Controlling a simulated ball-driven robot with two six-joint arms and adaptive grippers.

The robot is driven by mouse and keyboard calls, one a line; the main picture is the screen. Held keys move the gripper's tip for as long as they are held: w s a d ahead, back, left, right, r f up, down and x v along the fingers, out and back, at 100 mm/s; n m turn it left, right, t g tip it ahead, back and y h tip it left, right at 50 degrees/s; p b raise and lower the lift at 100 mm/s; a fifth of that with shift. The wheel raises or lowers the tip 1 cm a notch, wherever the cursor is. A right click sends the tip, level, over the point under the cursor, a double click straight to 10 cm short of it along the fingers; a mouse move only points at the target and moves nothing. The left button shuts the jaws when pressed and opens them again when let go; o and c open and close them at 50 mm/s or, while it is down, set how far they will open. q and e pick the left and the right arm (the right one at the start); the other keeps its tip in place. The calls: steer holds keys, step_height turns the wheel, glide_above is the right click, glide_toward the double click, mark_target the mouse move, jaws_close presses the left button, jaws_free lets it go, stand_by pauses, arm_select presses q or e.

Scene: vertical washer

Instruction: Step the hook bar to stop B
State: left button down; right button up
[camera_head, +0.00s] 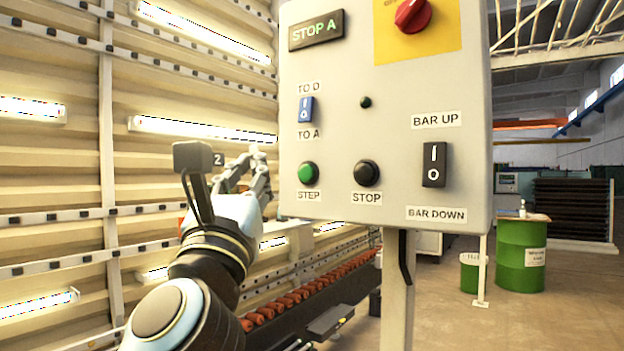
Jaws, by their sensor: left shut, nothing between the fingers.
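The grey control panel (335,120) fills the middle of the head view. Its display (316,31) reads STOP A. Below are a blue rocker switch (306,109) labelled TO D and TO A, a green STEP button (308,173) and a black STOP button (366,173). At right is a black rocker (434,164) marked BAR UP and BAR DOWN. My left gripper (258,160) is shut and empty, just left of the panel, near the height of the STEP button and apart from it. I cannot make out the hook bar. My right gripper is out of view.
A red knob (412,15) sits on a yellow plate at the panel's top. A ribbed wall with lamps (205,130) stands behind my left arm. A row of orange rollers (300,294) runs below. Green drums (522,256) stand at right on open floor.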

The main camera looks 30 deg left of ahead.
mark_target(306, 173)
arm_select(q)
steer(key=shift+w+d+b, duration=0.2)
steer(key=shift+w+b, duration=0.1)
steer(key=shift+w, duration=1.9)
steer(key=shift+w+d+b, duration=0.15)
steer(key=shift+w+b, duration=0.1)
steer(key=shift+w, duration=1.95)
steer(key=shift+w, duration=0.1)
steer(key=shift+w, duration=0.3)
